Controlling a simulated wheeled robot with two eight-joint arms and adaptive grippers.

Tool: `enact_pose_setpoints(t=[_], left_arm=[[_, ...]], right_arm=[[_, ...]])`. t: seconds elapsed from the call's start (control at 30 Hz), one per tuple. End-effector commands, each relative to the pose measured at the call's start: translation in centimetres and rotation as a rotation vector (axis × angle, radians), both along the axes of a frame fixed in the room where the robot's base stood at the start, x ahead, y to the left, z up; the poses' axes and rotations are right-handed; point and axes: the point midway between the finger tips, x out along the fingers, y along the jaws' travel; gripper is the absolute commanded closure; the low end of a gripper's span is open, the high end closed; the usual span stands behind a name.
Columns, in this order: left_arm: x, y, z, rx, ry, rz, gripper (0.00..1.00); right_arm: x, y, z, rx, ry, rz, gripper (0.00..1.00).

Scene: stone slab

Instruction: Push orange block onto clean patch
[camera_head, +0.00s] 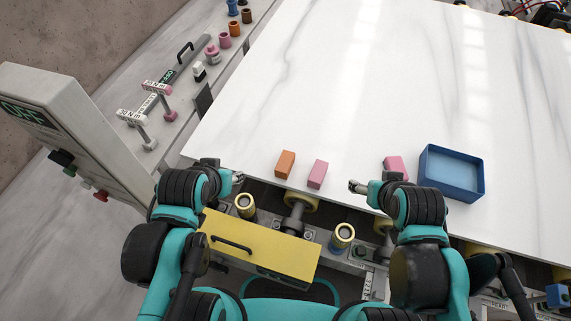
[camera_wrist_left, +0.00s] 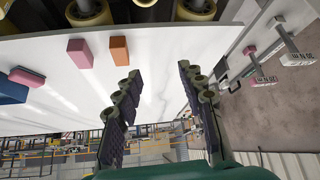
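The orange block (camera_head: 285,164) lies on the white stone slab (camera_head: 330,110) near its front edge; the left wrist view also shows the orange block (camera_wrist_left: 119,50). A pink block (camera_head: 317,174) lies just to its right, apart from it. My left gripper (camera_head: 238,177) is left of the orange block, near the slab's front left edge and not touching the block. In the left wrist view its fingers (camera_wrist_left: 156,75) are spread with nothing between them. My right gripper (camera_head: 356,187) is by the front edge, right of the pink block; its opening is too small to judge. I cannot make out a distinct clean patch.
A second pink block (camera_head: 396,167) lies behind my right gripper, beside a blue tray (camera_head: 450,188). A yellow drawer front (camera_head: 260,245) and rollers are below the front edge. A tool rail (camera_head: 190,75) runs along the left. The slab's middle and back are clear.

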Motion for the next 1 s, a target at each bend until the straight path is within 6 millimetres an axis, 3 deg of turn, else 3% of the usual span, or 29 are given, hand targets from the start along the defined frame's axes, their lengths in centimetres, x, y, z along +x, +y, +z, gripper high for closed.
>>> enact_pose_setpoints(t=[0.37,0.5,0.53,0.77,1.0], left_arm=[[0.0,0.0,0.0,0.0,0.0,0.0,0.6],[0.2,-0.2,0.0,0.0,0.014,-0.006,0.97],[0.4,-0.4,0.0,0.0,0.023,-0.011,1.0],[3.4,-2.9,-1.1,0.007,0.191,-0.081,1.0],[6.6,-6.8,-4.9,0.035,0.415,-0.168,1.0]], right_arm=[[0.0,0.0,0.0,0.0,0.0,0.0,0.29],[0.0,0.0,0.0,0.0,0.0,0.0,0.29],[0.0,0.0,0.0,0.0,0.0,0.0,0.29],[0.0,0.0,0.3,0.0,0.0,0.0,0.29],[0.0,0.0,0.5,0.0,0.0,0.0,0.29]])
